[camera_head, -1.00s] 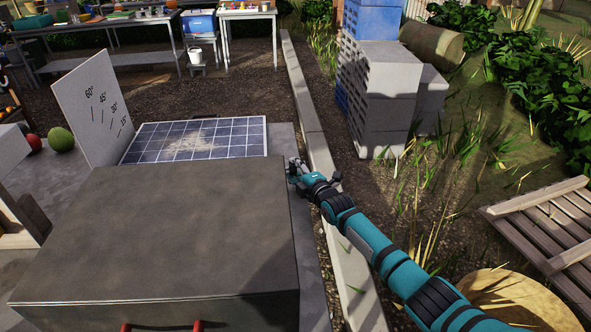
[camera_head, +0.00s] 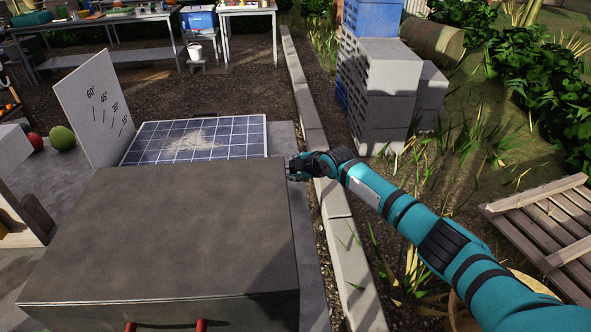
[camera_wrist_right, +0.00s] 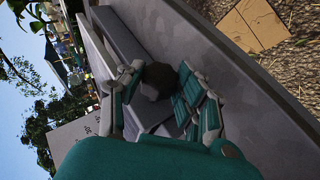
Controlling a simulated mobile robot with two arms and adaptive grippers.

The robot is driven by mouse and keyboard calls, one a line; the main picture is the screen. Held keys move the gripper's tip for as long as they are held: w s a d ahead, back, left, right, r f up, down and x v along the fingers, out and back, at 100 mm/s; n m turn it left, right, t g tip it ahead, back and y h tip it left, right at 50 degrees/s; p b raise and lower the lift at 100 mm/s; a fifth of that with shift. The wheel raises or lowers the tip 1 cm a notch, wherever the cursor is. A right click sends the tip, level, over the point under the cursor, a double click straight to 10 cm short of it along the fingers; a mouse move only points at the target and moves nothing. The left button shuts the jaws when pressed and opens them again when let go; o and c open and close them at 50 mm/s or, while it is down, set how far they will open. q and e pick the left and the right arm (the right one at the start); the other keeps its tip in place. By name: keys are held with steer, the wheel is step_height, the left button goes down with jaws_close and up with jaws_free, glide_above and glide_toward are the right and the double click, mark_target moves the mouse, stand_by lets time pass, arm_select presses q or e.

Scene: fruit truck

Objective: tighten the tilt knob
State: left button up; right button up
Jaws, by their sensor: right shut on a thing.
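My right gripper (camera_head: 293,170) is at the right edge of the grey table, just past the near right corner of the solar panel (camera_head: 240,150). In the right wrist view its fingers (camera_wrist_right: 160,78) are closed around a dark, faceted knob (camera_wrist_right: 157,82). The knob is hidden by the gripper in the head view. A white angle board (camera_head: 88,110) with degree marks stands upright at the panel's left side. The panel lies tilted low, with pale dust on its middle. My left gripper is not in view.
A large dark box (camera_head: 165,225) fills the near part of the table. A concrete kerb (camera_head: 312,110) runs along the right. Stacked grey blocks (camera_head: 385,95) and a wooden pallet (camera_head: 550,225) stand farther right. Melons (camera_head: 62,139) lie at the left.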

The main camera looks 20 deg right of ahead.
stand_by(0.5)
steer(key=o, duration=1.1)
steer(key=shift+o, duration=0.2)
steer(key=shift+r, duration=0.1)
steer(key=v, duration=1.2)
steer(key=shift+w+d, duration=0.1)
steer(key=shift+d, duration=0.05)
